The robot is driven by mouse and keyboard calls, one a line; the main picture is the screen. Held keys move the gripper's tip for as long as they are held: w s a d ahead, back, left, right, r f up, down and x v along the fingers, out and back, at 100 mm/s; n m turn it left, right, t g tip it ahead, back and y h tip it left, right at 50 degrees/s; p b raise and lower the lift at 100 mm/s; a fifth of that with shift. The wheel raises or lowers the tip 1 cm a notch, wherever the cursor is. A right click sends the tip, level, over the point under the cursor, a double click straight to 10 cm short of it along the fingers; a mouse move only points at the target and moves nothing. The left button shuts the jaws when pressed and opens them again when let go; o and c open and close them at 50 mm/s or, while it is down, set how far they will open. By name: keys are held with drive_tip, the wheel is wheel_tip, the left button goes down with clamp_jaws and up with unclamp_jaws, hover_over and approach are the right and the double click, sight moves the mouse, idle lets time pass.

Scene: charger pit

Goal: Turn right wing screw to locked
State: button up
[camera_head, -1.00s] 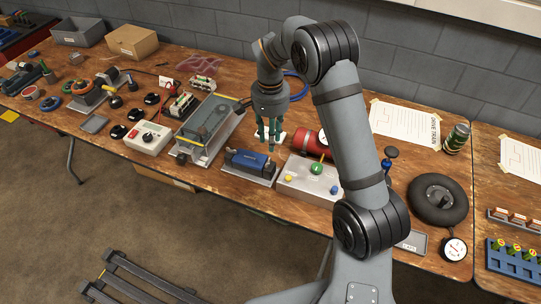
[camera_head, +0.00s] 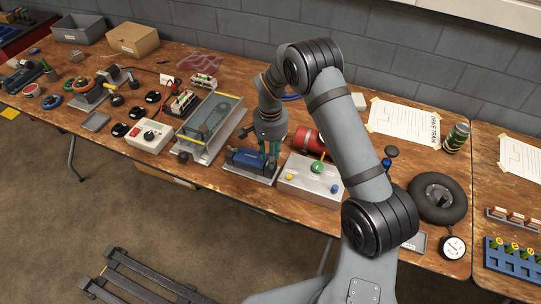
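A blue block-shaped unit (camera_head: 244,157) sits on a grey metal plate near the table's front edge, in the middle of the head view. My gripper (camera_head: 269,152) points down at the right end of this unit, with its greenish fingers just over or at that end. The fingers and the unit overlap in the picture, so I cannot tell whether they touch. I cannot make out a right wing screw; it is too small or hidden by the fingers. Whether the fingers are closed on anything does not show clearly.
Right of the unit stands a metal box (camera_head: 311,178) with green, yellow and blue knobs. A red cylinder (camera_head: 308,138) lies behind it. To the left are a metal fixture with a clear cover (camera_head: 209,122) and a white switch box (camera_head: 149,136). A black wheel (camera_head: 438,197) lies at right.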

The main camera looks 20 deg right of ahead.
clamp_jaws()
drive_tip(key=shift+f+b, duration=0.1)
drive_tip(key=shift+b, duration=0.3)
drive_tip(key=m+b, duration=0.3)
drive_tip(key=shift+f, duration=0.15)
drive_tip(key=m+b, duration=0.4)
drive_tip(key=b, duration=0.1)
drive_tip(key=shift+s+m, duration=0.1)
drive_tip(key=shift+m, duration=0.2)
drive_tip(key=m+b, duration=0.4)
drive_tip(key=m, duration=0.1)
drive_tip(key=shift+s+a+b, duration=0.1)
drive_tip(key=shift+s+b, duration=0.05)
drive_tip(key=shift+b, duration=0.2)
drive_tip(key=m+b, duration=0.1)
drive_tip(key=m, duration=0.1)
drive_tip(key=m+b, duration=0.2)
drive_tip(key=m, duration=0.1)
drive_tip(key=shift+a+r, duration=0.1)
drive_tip(key=shift+r, duration=0.1)
drive_tip(key=shift+m, duration=0.3)
